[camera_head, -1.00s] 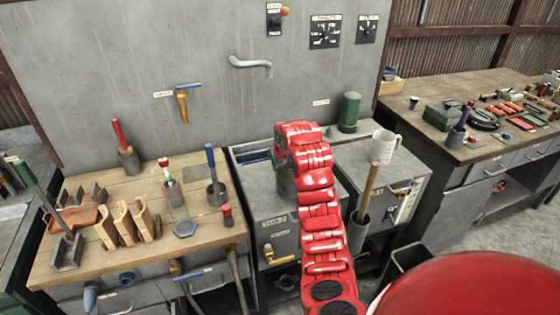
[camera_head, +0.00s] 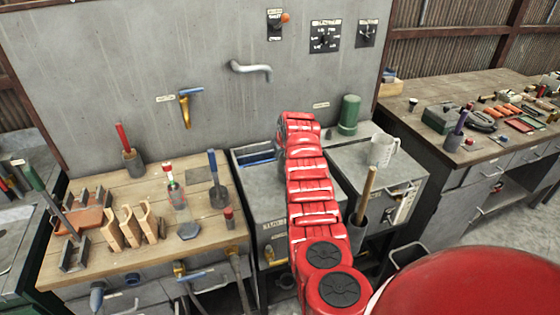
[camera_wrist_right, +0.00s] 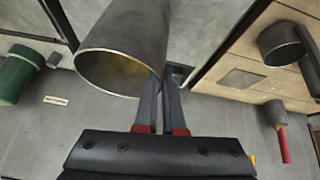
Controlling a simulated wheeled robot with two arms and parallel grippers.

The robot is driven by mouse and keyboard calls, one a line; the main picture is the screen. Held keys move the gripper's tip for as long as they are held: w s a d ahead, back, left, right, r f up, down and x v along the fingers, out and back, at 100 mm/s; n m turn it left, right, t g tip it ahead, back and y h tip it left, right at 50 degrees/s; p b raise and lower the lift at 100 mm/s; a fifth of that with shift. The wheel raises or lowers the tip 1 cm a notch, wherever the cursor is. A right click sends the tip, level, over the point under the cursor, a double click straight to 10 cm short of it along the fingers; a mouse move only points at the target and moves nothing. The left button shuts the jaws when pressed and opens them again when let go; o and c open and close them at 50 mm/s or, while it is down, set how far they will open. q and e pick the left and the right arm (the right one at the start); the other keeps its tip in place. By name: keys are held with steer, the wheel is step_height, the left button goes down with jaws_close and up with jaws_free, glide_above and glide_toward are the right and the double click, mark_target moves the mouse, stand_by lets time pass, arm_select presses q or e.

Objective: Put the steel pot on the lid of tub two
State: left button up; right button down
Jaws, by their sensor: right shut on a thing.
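My right gripper (camera_wrist_right: 161,112) is shut on the steel pot (camera_wrist_right: 145,32), a grey open-mouthed cylinder. The fingers meet at the pot's wall near its rim, and the pot hangs clear in the wrist view. In the head view my red right arm stretches over tub two (camera_head: 272,240), and the arm hides the gripper and most or all of the pot. Tub two is a grey box with a label on its front. Its flat grey lid (camera_head: 262,190) is partly covered by the arm. My left gripper is not in view.
A blue item (camera_head: 258,158) shows in a slot behind the lid. A green cylinder (camera_head: 349,114) is behind. The left bench (camera_head: 95,262) holds tools.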

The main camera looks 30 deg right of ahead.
steer(key=shift+w, duration=0.1)
step_height(320, 180, down, 2)
steer(key=shift+f+p, duration=0.1)
steer(key=shift+p, duration=0.85)
steer(key=shift+f, duration=0.65)
steer(key=c, duration=1)
jaws_free()
steer(key=shift+r, duration=0.1)
